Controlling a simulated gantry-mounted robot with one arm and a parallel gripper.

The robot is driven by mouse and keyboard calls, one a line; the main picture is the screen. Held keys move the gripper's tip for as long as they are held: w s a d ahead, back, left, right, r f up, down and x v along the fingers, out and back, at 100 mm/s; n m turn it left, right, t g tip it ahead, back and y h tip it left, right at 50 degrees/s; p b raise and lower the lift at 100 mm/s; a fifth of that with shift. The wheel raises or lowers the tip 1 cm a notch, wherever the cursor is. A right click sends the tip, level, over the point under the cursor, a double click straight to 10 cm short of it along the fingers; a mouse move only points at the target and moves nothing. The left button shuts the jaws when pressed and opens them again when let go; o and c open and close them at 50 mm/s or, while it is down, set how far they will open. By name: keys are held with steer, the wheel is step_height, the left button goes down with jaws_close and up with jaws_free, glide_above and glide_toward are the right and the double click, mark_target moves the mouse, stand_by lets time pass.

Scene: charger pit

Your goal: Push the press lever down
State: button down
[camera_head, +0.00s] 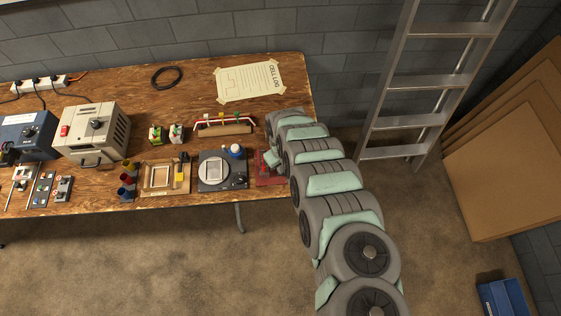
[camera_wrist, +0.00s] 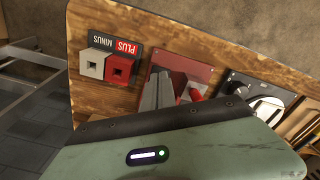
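The press is a small unit on a red base plate (camera_head: 272,181) at the front right of the workbench in the head view. In the wrist view its red plate (camera_wrist: 197,67) lies beyond my fingers, with a dark part and a red lever handle (camera_wrist: 196,94) beside them. My gripper (camera_wrist: 160,84) shows as two grey fingers close together over the plate, just left of the red handle, with nothing seen between them. I cannot tell whether they touch the lever. In the head view my arm hides part of the press.
A red and white block pair labelled PLUS and MINUS (camera_wrist: 108,66) stands left of the press in the wrist view. A ladder (camera_head: 420,90) stands right of the bench.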

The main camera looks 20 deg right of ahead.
steer(key=shift+s+f, duration=0.1)
stand_by(0.3)
step_height(320, 180, up, 8)
steer(key=p, duration=0.7)
steer(key=shift+f, duration=0.1)
stand_by(0.6)
